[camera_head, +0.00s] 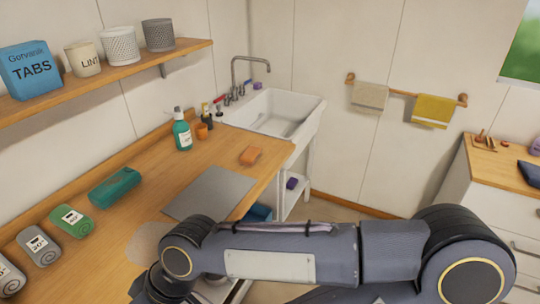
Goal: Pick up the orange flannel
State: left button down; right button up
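A small folded orange cloth (250,155), which looks like the orange flannel, lies on the wooden counter near its right edge, just in front of the sink. Nothing touches it. My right arm comes in from the lower right and reaches across the bottom of the view to the lower left, nearer to me than the cloth. Its fingers do not show; the end of the arm runs out at the bottom edge. My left gripper is not in view.
The counter (215,150) bears a grey mat (208,193), a teal case (115,187), rolled cloths (70,221) and a green bottle (181,132). A white sink (270,112) stands behind. A mustard towel (433,111) and a beige towel (369,97) hang on a rail. A shelf (120,78) overhangs the left.

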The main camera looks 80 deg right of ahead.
aim_at(250, 156)
jog(key=z, duration=2.5)
jog(key=i+l+u, duration=0.15)
jog(key=i+l, duration=0.45)
jog(key=i, duration=0.25)
jog(key=i+l+u, duration=0.15)
jog(key=i+l, duration=0.55)
jog(key=i, duration=0.05)
